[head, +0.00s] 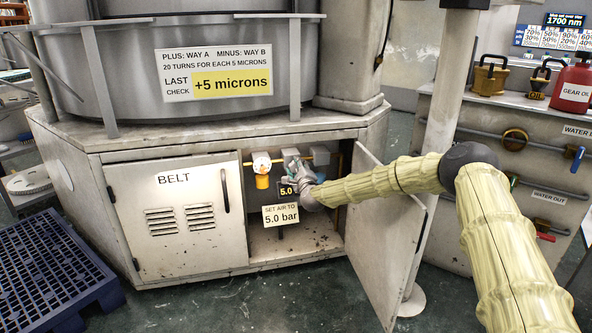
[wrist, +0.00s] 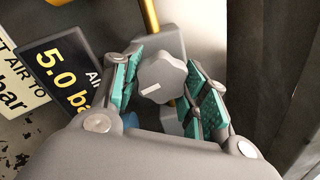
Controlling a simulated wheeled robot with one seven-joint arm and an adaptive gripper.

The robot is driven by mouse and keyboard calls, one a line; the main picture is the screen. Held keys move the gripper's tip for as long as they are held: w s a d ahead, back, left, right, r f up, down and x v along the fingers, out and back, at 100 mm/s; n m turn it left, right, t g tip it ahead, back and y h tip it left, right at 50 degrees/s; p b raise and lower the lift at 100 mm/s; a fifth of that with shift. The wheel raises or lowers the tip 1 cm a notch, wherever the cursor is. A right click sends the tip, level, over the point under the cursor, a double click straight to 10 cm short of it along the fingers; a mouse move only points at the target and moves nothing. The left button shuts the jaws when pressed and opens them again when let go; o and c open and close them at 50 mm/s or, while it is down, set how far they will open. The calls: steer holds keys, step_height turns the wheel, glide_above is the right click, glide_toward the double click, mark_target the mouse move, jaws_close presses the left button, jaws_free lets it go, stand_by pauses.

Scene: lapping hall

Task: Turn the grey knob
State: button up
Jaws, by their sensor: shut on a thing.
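The grey knob (wrist: 160,80) is in the middle of the wrist view, lobed, with a white mark line on its face. My gripper (wrist: 163,92) has its teal-padded fingers on either side of the knob and is shut on it. In the head view my gripper (head: 300,180) reaches into the open cabinet bay, and the knob is hidden there behind it. A dark display (wrist: 67,72) reads 5.0 bar in the wrist view; it shows 5.0 in the head view (head: 287,191). A sign (head: 281,215) reads "SET AIR TO 5.0 bar".
The open cabinet door (head: 385,240) stands to the right of my gripper. The shut BELT door (head: 180,212) is on the left. A yellow-bowled filter unit (head: 262,170) hangs left of the display. A blue pallet (head: 45,265) lies on the floor at left.

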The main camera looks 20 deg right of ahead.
steer(key=shift+d, duration=0.1)
steer(key=o, duration=1)
steer(key=shift+f, duration=0.1)
steer(key=shift+o, duration=0.2)
steer(key=shift+s, duration=0.15)
steer(key=s, duration=0.7)
steer(key=shift+a, duration=0.3)
steer(key=shift+s, duration=0.1)
